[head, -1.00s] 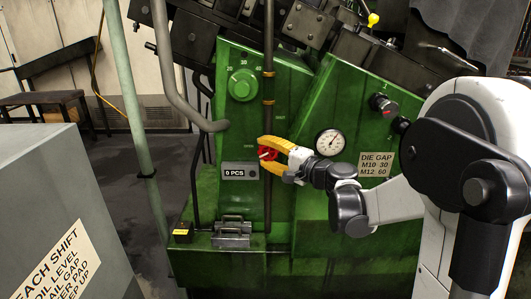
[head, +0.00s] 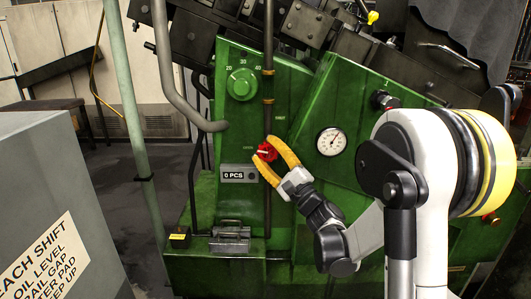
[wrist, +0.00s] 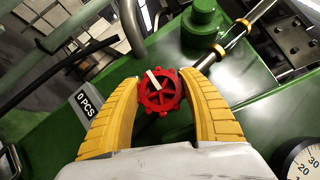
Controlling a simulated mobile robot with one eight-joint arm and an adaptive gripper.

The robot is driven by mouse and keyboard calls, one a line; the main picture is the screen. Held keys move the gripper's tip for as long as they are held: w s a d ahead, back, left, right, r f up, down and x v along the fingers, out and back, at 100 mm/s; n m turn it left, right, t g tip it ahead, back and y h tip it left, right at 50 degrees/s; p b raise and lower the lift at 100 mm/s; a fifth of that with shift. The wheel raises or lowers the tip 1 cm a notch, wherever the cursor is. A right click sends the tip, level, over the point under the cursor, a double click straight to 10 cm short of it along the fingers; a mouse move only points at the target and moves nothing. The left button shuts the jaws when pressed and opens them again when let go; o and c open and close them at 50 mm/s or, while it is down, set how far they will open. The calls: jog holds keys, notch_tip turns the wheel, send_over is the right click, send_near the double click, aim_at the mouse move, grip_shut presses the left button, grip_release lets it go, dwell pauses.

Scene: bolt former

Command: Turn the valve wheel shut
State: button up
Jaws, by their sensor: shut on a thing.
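The valve wheel (head: 267,152) is a small red handwheel with a white mark, on the vertical pipe at the green machine's front. In the wrist view the red wheel (wrist: 159,92) shows its spokes, with the white pointer slanting up to the left. My gripper (head: 268,153) has two yellow fingers, one on each side of the wheel. In the wrist view my gripper (wrist: 160,88) is closed around the rim at left and right. The back of the wheel and the valve body are hidden.
A counter plate reading 0 PCS (head: 239,174) sits just left of the wheel. A round gauge (head: 331,141) is to the right and a green dial (head: 243,84) above. The pipe (head: 268,60) runs vertically past the wheel. A grey cabinet (head: 60,170) stands at left.

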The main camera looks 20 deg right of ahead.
aim_at(269, 153)
jog(key=shift+m+t+h, duration=0.3)
jog(key=shift+m+t, duration=0.1)
jog(key=shift+m, duration=0.3)
jog(key=o, duration=1.2)
jog(key=shift+o, duration=0.2)
jog(key=shift+s, duration=0.1)
jog(key=v, duration=0.6)
jog(key=shift+s+d+f, duration=0.15)
jog(key=shift+s+f, duration=0.1)
jog(key=shift+s, duration=0.05)
jog(key=shift+s+f, duration=0.15)
jog(key=shift+s, duration=0.15)
